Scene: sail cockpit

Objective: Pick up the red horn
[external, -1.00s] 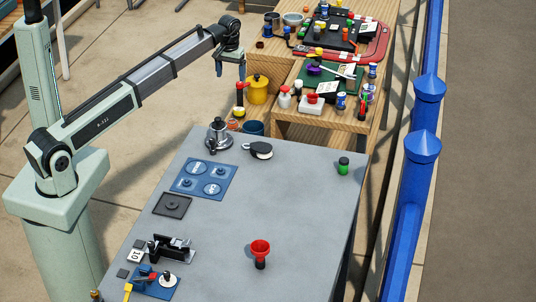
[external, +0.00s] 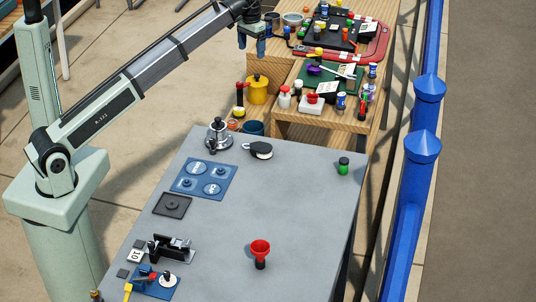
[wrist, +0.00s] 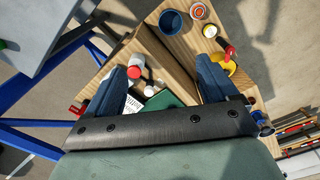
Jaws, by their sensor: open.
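The red horn (external: 260,250), a flared red bell on a black body, stands upright on the grey table (external: 290,200) near its front right. It is not seen in the wrist view. My gripper (external: 251,48) is high up, far behind the horn, over the wooden benches at the back. In the wrist view my gripper (wrist: 162,68) has its two blue fingers wide apart with nothing held between them.
A wooden bench (external: 290,133) behind the table holds bottles, a yellow pot (external: 258,90) and a blue cup (external: 253,128). The table around the horn is clear.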

